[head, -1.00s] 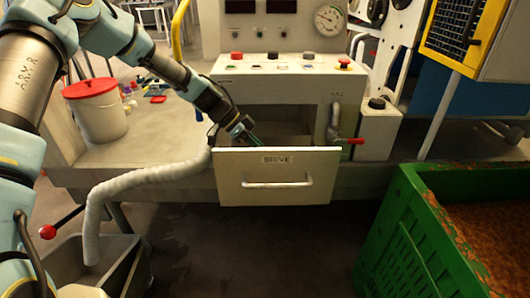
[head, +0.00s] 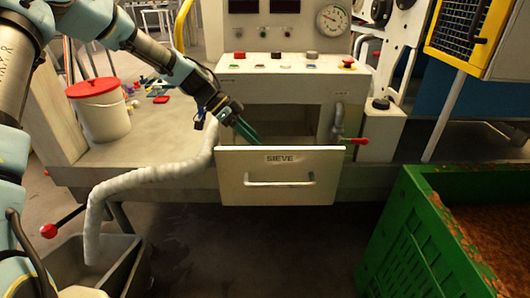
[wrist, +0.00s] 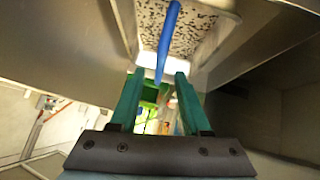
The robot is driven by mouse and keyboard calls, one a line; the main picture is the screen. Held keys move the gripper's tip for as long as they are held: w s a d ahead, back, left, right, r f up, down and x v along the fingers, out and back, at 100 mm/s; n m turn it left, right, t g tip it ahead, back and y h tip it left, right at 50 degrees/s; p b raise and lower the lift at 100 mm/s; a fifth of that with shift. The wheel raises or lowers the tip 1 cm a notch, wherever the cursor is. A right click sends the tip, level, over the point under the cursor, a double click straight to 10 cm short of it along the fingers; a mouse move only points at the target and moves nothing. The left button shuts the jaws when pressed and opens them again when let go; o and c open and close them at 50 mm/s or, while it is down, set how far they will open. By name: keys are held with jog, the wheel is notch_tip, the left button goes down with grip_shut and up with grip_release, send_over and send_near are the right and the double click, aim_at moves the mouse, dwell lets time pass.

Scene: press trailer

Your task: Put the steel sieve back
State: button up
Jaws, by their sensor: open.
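The drawer front labelled SIEVE (head: 279,180) is pulled out from the machine, with a bar handle across it. My gripper (head: 254,138) points down to the right at the opening behind this front; its teal fingers are open and apart. In the wrist view my gripper (wrist: 160,78) shows nothing clasped between the fingertips. A pale speckled or perforated panel (wrist: 196,27), possibly the steel sieve, lies beyond them, with a blue bar (wrist: 168,38) in front of it. I cannot tell whether the bar belongs to the sieve. The drawer's inside is hidden in the head view.
A green crate (head: 405,240) of brown material stands at the right. A white bucket with a red lid (head: 103,110) is on the left bench. A pale hose (head: 100,205) hangs left of the drawer. A red-handled valve (head: 352,140) juts out at right.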

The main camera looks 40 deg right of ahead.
jog(key=b+v, duration=0.1)
jog(key=v, duration=0.5)
jog(key=shift+r, duration=0.15)
jog(key=shift+w+a, duration=0.1)
jog(key=shift+a, duration=0.05)
jog(key=w+a+f+n+t+y, duration=0.1)
jog(key=w+a+n+t+y, duration=0.3)
jog(key=a, duration=0.6)
jog(key=a+f+n+t+h, duration=0.1)
jog(key=a+n, duration=0.5)
jog(key=a, duration=0.5)
jog(key=s+a+r+n+t+y, duration=0.1)
jog(key=s+a+n, duration=0.2)
jog(key=a+n, duration=0.4)
jog(key=s+a+r+n+t+y, duration=0.1)
jog(key=a+n, duration=0.6)
jog(key=a, duration=0.8)
jog(key=s+t, duration=0.1)
jog(key=s, duration=0.1)
jog(key=shift+s+a+r+t, duration=0.25)
jog(key=shift+s+a+t, duration=0.05)
jog(key=shift+s+a, duration=0.05)
